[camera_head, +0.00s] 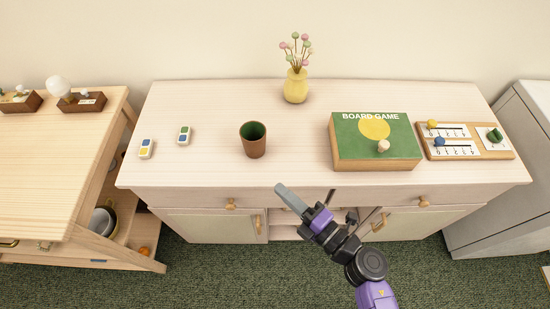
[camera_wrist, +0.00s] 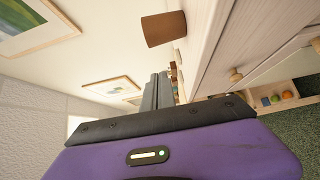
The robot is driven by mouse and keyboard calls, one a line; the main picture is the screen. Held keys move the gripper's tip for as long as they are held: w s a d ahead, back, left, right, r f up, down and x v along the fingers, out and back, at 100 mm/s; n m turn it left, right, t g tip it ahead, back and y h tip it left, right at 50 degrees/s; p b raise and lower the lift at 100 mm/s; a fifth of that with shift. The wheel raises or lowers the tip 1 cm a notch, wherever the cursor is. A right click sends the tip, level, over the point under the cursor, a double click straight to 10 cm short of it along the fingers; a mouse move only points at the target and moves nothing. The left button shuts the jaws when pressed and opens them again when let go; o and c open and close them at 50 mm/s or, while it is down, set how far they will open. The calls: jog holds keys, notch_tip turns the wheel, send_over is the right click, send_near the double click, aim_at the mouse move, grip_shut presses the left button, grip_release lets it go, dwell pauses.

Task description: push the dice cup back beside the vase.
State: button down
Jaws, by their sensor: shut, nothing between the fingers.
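The dice cup (camera_head: 253,140) is brown with a green inside. It stands upright on the sideboard top, left of the middle and nearer the front than the vase. The yellow vase (camera_head: 295,88) holds pink, white and green round flowers and stands at the back against the wall, behind and to the right of the cup. My gripper (camera_head: 281,190) is shut and empty, near the sideboard's front edge, in front and to the right of the cup, not touching it. In the wrist view the cup (camera_wrist: 163,29) shows sideways, beyond the gripper fingers (camera_wrist: 158,84).
A green board game box (camera_head: 347,150) lies on the sideboard's right half, with a wooden score board (camera_head: 496,153) beside it. The sideboard top (camera_head: 215,105) is clear between cup and wall. A wooden table (camera_head: 50,150) stands at left.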

send_near(244, 143)
jog(key=a, duration=0.1)
jog(key=s+a, duration=0.1)
jog(key=a, duration=0.1)
jog(key=shift+r+p, duration=0.1)
jog(key=shift+p, duration=0.3)
jog(key=w, duration=0.2)
jog(key=shift+w, duration=0.25)
jog(key=shift+w+d, duration=0.1)
jog(key=shift+w, duration=0.75)
